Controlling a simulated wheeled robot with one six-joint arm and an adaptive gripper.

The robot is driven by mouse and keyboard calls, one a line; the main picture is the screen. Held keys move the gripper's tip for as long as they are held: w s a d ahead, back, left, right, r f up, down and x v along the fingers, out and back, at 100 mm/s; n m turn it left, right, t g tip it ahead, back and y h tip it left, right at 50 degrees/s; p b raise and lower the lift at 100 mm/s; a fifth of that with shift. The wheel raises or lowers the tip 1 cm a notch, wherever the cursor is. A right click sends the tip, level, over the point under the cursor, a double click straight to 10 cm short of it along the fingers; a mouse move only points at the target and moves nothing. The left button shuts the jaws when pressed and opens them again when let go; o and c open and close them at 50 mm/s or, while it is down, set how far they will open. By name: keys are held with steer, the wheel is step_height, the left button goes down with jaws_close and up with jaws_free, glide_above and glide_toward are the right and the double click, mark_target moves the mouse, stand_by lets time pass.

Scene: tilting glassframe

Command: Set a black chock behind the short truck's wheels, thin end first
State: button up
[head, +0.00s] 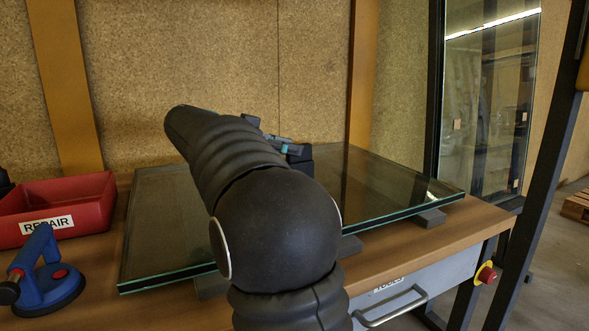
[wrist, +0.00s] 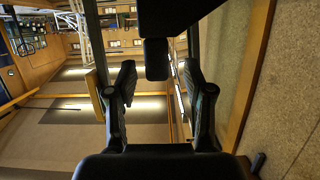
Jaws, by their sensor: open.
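I cannot make out a truck, its wheels or a black chock for certain in either view. My gripper (wrist: 159,85) shows in the wrist view with its two black fingers spread apart. Nothing is held between them. A black shape (wrist: 157,58) shows beyond the gap, and I cannot tell what it is. In the head view my dark arm covers the middle of the picture and hides most of my gripper.
A glass pane (head: 400,190) lies on grey blocks (head: 430,218) on the wooden workbench (head: 462,232). A red REPAIR bin (head: 85,200) and a blue suction lifter (head: 45,285) are at left. A dark-framed glass panel (head: 490,110) stands behind. A red knob (head: 487,274) is at the bench's right end.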

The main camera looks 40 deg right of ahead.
mark_target(311, 151)
steer(key=shift+x, duration=2.9)
steer(key=shift+s+a, duration=0.1)
steer(key=shift+a, duration=0.05)
jaws_close()
